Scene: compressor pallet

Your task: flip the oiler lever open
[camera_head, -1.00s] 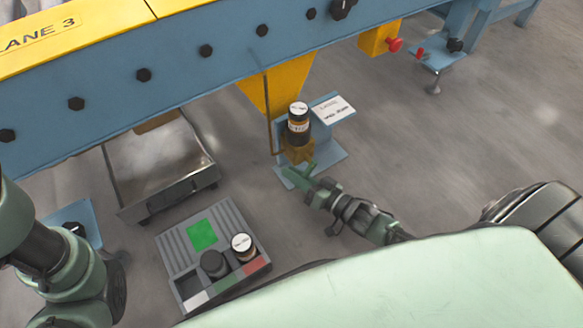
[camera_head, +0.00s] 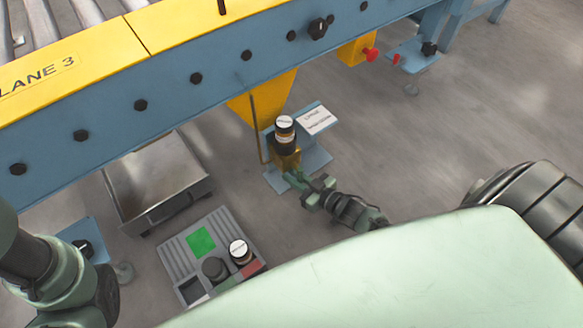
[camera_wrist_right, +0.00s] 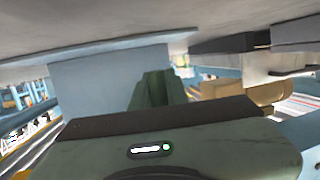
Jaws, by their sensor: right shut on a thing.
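The oiler (camera_head: 285,134) stands upright on its bracket below the conveyor, a dark jar with a white-topped cap on a brass body (camera_head: 286,160). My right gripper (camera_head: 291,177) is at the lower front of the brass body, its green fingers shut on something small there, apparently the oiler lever. The lever itself is hidden by the fingers. In the right wrist view the green fingers (camera_wrist_right: 157,89) point away from me, with a brass-coloured part (camera_wrist_right: 258,92) to their right. My left arm shows at the lower left, but its gripper is out of the picture.
The blue and yellow conveyor (camera_head: 165,85) crosses above the oiler. A white label plate (camera_head: 317,120) stands right beside it. A metal drip pan (camera_head: 158,178) and a grey tray (camera_head: 180,262) with two jars are to the left.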

